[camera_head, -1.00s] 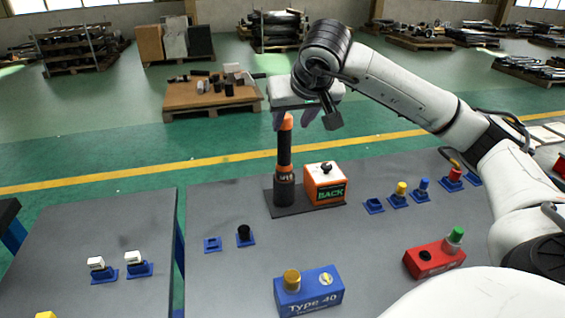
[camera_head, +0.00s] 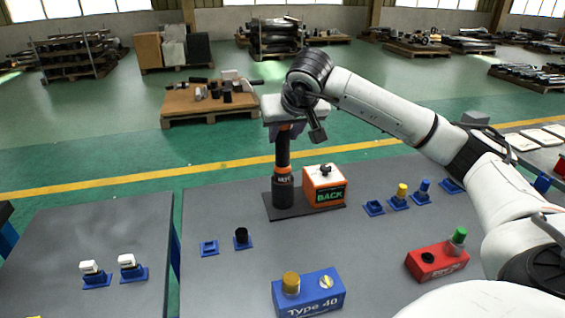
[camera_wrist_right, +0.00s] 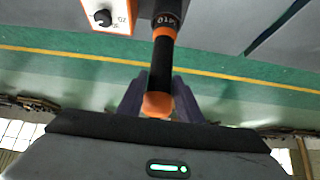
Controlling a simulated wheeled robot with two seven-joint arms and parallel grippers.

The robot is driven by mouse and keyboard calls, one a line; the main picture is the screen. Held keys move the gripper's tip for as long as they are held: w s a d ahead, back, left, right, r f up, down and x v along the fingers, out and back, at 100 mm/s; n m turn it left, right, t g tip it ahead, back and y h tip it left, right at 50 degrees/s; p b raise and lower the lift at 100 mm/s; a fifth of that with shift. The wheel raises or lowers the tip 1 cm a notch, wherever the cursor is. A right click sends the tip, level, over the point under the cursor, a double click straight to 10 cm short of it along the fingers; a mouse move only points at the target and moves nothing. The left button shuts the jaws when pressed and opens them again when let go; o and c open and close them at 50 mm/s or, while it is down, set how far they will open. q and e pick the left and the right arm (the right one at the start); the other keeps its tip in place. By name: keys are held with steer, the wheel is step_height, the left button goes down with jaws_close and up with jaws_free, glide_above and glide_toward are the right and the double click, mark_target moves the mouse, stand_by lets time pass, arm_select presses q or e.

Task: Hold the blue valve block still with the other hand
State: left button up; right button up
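The blue valve block (camera_head: 309,294), marked "Type 40", stands at the front of the grey table with a brass-coloured cap (camera_head: 291,283) on top. Nothing touches it. My right gripper (camera_head: 287,130) is behind it, at the top of an upright black tool (camera_head: 283,165) with an orange tip. In the right wrist view, the fingers (camera_wrist_right: 158,100) stand on either side of the orange tip (camera_wrist_right: 157,105) and look open; contact is hard to tell. My left gripper is not in view.
An orange "BACK" box (camera_head: 325,186) stands beside the tool on a dark base. A red block (camera_head: 437,262) with a green cap is at the right. Several small blue holders (camera_head: 208,248) are spread around. Another grey table (camera_head: 90,235) is at the left, across a gap.

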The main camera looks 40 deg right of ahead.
steer(key=c, duration=0.7)
steer(key=shift+r, duration=0.2)
jaws_close()
steer(key=shift+w+r+p, duration=0.1)
steer(key=shift+r+p, duration=2.75)
steer(key=shift+r, duration=0.1)
steer(key=shift+r+p, duration=0.5)
steer(key=shift+r, duration=2.15)
